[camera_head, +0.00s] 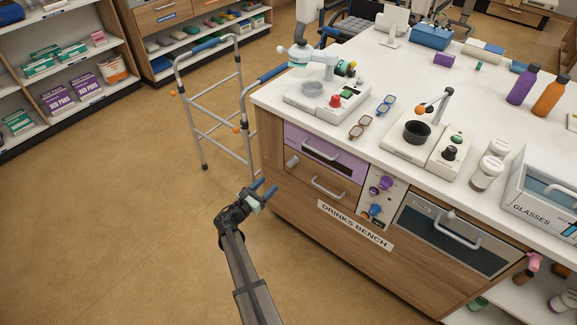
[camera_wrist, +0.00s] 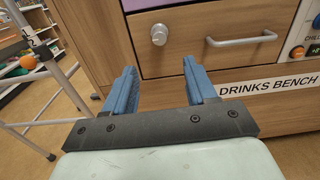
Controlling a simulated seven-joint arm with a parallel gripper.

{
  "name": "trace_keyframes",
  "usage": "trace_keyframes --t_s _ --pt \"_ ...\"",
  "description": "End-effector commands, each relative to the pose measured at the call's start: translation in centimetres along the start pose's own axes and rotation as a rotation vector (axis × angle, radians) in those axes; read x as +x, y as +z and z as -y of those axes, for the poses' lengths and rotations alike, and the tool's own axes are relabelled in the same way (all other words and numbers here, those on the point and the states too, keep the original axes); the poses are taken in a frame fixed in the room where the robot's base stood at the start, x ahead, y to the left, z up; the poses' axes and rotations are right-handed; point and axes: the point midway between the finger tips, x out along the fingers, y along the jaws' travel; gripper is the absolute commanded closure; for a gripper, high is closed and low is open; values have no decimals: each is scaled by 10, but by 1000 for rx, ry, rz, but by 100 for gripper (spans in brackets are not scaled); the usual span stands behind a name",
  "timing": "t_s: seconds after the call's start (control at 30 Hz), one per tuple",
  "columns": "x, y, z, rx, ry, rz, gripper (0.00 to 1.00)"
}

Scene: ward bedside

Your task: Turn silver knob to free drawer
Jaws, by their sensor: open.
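The silver knob (camera_wrist: 159,34) is a round metal knob on the left of a wooden drawer front (camera_wrist: 192,50). In the head view the knob (camera_head: 293,161) sits beside the drawer's bar handle (camera_head: 328,187). The handle also shows in the wrist view (camera_wrist: 241,40). The wooden drawer looks closed. My gripper (camera_head: 265,190) is open and empty, with blue fingers, in front of the bench and apart from it. In the wrist view my gripper (camera_wrist: 162,85) has its fingers spread, with the knob beyond and above the gap between them.
A purple drawer (camera_head: 300,141) is above. Right of it is a panel with coloured knobs (camera_head: 377,193). A "DRINKS BENCH" sign (camera_head: 354,225) is below. A walking frame (camera_head: 210,105) stands left of the bench. The floor (camera_head: 130,220) in front is clear.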

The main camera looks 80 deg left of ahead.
Motion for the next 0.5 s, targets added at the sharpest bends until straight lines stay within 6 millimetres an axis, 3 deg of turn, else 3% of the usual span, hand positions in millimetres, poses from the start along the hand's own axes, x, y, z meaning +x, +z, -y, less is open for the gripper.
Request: trace_keyframes --t_s 0.2,0.5 --pt "0 0 -1 -185 7 -1 44" --pt "16 -1 -2 -237 6 -2 44"
